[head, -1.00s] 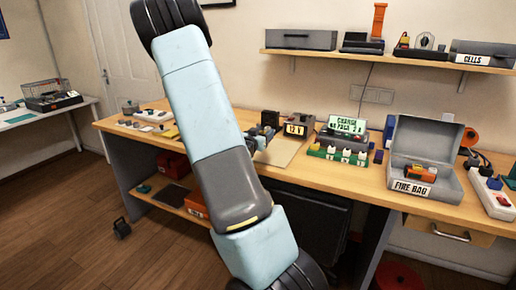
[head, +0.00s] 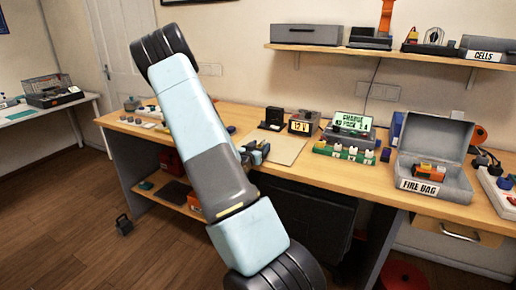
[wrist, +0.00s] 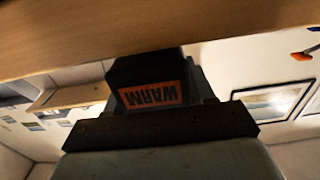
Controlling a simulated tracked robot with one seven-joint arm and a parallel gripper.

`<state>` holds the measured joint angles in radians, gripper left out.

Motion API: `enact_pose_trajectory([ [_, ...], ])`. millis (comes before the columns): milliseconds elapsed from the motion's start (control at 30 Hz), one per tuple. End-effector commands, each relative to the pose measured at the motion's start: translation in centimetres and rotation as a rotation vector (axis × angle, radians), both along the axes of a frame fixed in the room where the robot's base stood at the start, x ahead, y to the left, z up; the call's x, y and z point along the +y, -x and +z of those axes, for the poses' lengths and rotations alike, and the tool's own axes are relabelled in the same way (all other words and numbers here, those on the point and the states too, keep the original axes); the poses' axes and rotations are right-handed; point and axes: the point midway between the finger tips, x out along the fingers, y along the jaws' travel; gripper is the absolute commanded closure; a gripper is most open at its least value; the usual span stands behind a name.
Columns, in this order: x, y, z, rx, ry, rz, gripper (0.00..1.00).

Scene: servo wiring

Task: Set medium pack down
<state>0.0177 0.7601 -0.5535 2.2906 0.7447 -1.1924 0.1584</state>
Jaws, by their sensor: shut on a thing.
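In the wrist view a dark block-shaped pack (wrist: 147,68) with an orange-edged label reading WARM, upside down, sits at my gripper (wrist: 160,110). My gripper is shut on it. The wooden bench surface fills the top of that view, close to the pack; whether they touch I cannot tell. My forearm hides part of the bench there, and the pack is not clear in that view.
On the bench (head: 340,172) stand a small display box (head: 302,123), a green CHARGE sign (head: 351,122) behind a row of coloured blocks (head: 343,152), and an open grey FIRE BAG case (head: 433,165) with an orange-and-dark item inside. The tan mat looks bare.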

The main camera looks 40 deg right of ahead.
Motion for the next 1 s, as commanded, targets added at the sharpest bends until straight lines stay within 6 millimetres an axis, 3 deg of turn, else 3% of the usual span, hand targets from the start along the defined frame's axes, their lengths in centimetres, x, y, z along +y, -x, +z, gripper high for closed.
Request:
enact_pose_trajectory([
  [300,-0.1,0.0,-0.1,-0.002,0.001,-0.001,1.0],
  [333,0.0,0.0,-0.1,-0.001,0.001,-0.001,0.44],
  [567,0.1,-0.1,-0.1,-0.001,0.001,0.002,0.22],
  [867,0.2,-0.1,0.1,-0.001,0.001,0.003,0.21],
  [1000,1.4,0.3,0.0,0.0,-0.001,0.005,0.21],
])
